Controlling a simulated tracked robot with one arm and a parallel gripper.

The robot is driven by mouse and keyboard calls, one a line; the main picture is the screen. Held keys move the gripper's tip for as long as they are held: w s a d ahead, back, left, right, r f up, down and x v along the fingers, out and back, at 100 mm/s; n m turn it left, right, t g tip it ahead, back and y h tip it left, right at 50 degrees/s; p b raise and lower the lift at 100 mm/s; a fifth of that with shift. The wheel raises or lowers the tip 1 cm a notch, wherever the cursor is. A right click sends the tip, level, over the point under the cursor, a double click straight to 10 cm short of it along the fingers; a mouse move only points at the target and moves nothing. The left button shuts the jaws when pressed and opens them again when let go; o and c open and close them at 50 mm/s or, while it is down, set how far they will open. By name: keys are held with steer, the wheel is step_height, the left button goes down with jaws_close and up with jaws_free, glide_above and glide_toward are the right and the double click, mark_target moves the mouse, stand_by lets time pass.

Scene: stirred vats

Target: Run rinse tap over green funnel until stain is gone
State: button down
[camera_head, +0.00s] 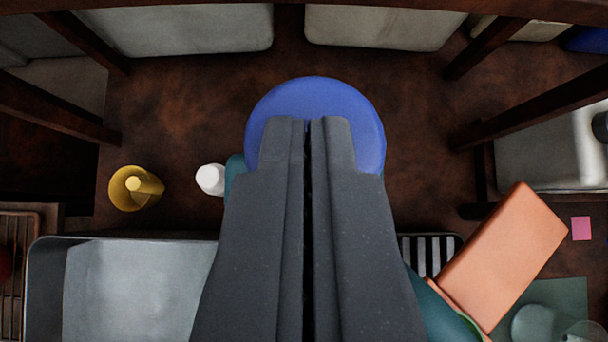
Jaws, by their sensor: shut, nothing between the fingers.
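My gripper (308,120) is shut and empty, with its two dark grey fingers side by side pointing up the picture. Its tips overlap a round blue disc (350,95); I cannot tell whether they touch it or what the disc is. A teal piece with a pale green edge (445,315) shows at the lower right of my fingers, mostly hidden. Another bit of teal (235,172) shows left of my fingers. I cannot tell whether either is the green funnel. No rinse tap or stain can be made out.
A grey metal basin (45,300) fills the lower left. A yellow cup-like thing (122,195) and a white cylinder (210,179) stand above it. An orange block (505,255) lies tilted at the right, near a striped piece (430,252) and a pink square (581,228).

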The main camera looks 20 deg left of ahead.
steer(key=shift+f, duration=0.1)
steer(key=shift+f+b, duration=0.7)
steer(key=shift+f, duration=0.25)
steer(key=shift+s, duration=0.1)
steer(key=shift+s+d+f, duration=0.1)
steer(key=shift+d+f, duration=0.05)
steer(key=shift+f, duration=0.25)
stand_by(2.6)
steer(key=shift+r, duration=0.15)
stand_by(1.7)
steer(key=s+d+r, duration=0.3)
steer(key=s+r, duration=0.3)
steer(key=r, duration=0.5)
steer(key=shift+d+r+b, duration=0.15)
steer(key=shift+r+b, duration=0.15)
steer(key=shift+b, duration=0.05)
stand_by(0.5)
